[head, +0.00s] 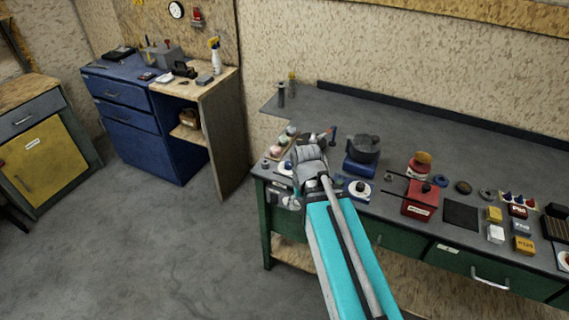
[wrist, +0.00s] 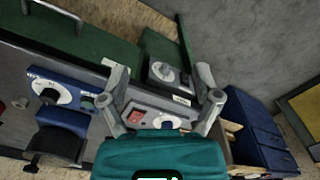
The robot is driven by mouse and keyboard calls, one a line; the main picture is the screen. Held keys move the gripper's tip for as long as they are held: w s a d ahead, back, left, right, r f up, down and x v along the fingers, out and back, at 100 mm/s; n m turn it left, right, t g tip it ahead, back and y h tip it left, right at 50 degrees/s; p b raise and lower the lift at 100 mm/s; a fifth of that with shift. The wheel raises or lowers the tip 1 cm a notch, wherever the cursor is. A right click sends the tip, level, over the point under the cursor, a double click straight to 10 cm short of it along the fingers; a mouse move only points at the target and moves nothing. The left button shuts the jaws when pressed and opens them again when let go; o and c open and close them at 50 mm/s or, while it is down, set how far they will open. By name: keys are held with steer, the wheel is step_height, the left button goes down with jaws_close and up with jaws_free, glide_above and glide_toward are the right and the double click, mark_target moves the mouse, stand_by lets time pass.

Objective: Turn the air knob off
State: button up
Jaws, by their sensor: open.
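In the wrist view my gripper (wrist: 161,73) is open and empty, its two fingers spread wide. Between the fingertips, a grey round knob (wrist: 164,71) sits on a dark panel at the green bench's front; I see no contact. The knob also shows in the head view (head: 291,201), low at the bench's left corner, left of my arm. Nearer my palm, a pale unit with a red switch (wrist: 135,117) and a round dial (wrist: 170,122) is partly covered by my gripper. The labels are too small to read, so I cannot tell which control is the air knob or its setting.
A blue unit with a white dial (head: 361,188) stands on the grey benchtop (head: 440,150). A dark pot (head: 365,149) and a red box (head: 421,201) stand nearby. A blue cabinet (head: 130,120) is at the left. The floor (head: 140,240) before it is clear.

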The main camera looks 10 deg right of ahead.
mark_target(288, 163)
steer(key=w+r+m+p, duration=0.2)
steer(key=w+m, duration=0.4)
steer(key=w, duration=0.7)
steer(key=w+d+r+m+p, duration=0.1)
steer(key=w+r+m+p, duration=0.2)
steer(key=w, duration=1.1)
steer(key=m, duration=0.3)
steer(key=shift+w+r+m, duration=0.25)
steer(key=shift+w+m, duration=0.05)
steer(key=shift+f, duration=0.15)
step_height(288, 163, down, 14)
steer(key=b, duration=1.3)
steer(key=shift+r+b, duration=0.25)
steer(key=shift+b, duration=0.05)
